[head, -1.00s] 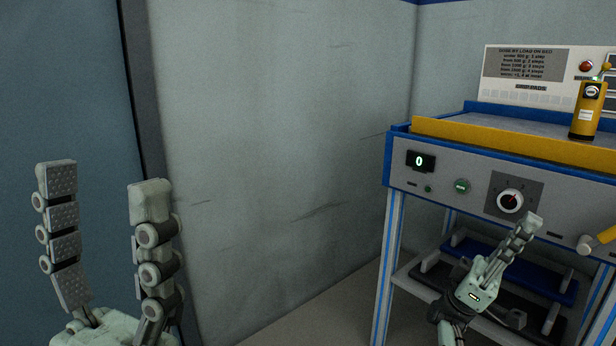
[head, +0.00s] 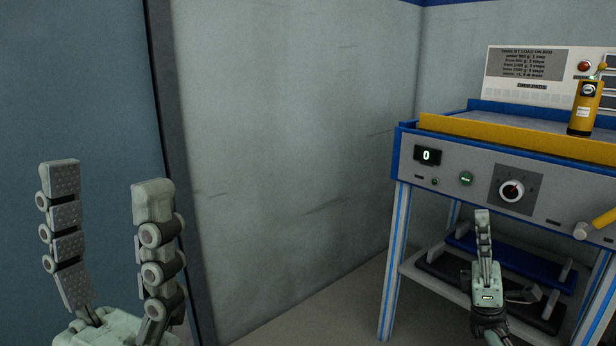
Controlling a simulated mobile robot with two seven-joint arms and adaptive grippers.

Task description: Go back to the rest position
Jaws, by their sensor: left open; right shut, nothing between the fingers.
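My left gripper (head: 108,215) is at the lower left, pointing up, with its two fingers wide apart and nothing between them. My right gripper (head: 483,222) is at the lower right, pointing up with its fingers together and empty. It shows in front of the bench's lower part, below the control panel (head: 464,172), and appears apart from the panel. The dial (head: 511,191) is up and to the right of its fingertips. The display (head: 428,156) reads 0.
A printed sign (head: 526,64) stands behind. A lower shelf (head: 432,277) holds dark and blue parts. Bare wall (head: 290,130) fills the middle.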

